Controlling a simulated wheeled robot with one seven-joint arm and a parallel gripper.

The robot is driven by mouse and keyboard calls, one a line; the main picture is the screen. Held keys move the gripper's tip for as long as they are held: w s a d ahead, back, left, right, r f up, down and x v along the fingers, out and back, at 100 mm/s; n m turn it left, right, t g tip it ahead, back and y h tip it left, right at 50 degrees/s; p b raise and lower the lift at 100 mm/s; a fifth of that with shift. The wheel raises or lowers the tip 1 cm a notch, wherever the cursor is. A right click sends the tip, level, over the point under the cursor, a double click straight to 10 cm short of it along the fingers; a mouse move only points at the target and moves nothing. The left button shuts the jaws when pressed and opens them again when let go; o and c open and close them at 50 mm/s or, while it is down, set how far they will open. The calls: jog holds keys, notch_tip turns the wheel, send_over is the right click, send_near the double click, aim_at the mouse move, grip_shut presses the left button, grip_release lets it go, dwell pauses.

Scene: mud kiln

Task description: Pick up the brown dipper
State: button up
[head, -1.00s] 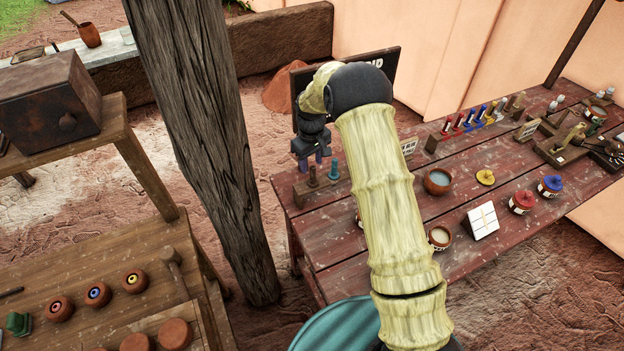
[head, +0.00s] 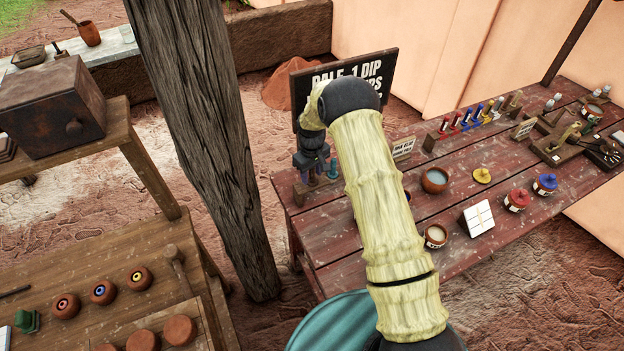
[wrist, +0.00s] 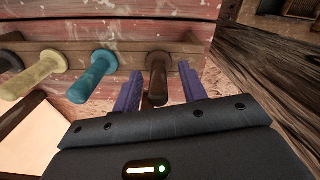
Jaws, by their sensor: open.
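The brown dipper (wrist: 157,80) stands in a wooden rack (wrist: 192,70) in the wrist view, at the right end of a row with a teal dipper (wrist: 93,77) and a cream one (wrist: 34,75). My gripper (wrist: 160,80) is open, its two purple fingers on either side of the brown dipper's handle. I cannot tell whether either finger touches it. In the head view my gripper (head: 313,174) is over the rack at the left end of the red-brown table, and it mostly hides the brown dipper.
The table (head: 410,272) carries glaze bowls, lidded pots, a white tile stand (head: 478,217) and a rack of coloured bottles. A dark sign (head: 350,75) stands behind my gripper. A thick wooden post (head: 205,130) rises just left of the table.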

grip_shut()
jog(key=shift+r, duration=0.15)
notch_tip(320, 180, up, 9)
jog(key=b, duration=0.3)
jog(key=shift+f, duration=0.2)
jog(key=shift+r, duration=0.6)
jog(key=shift+f, duration=0.1)
dwell(0.3)
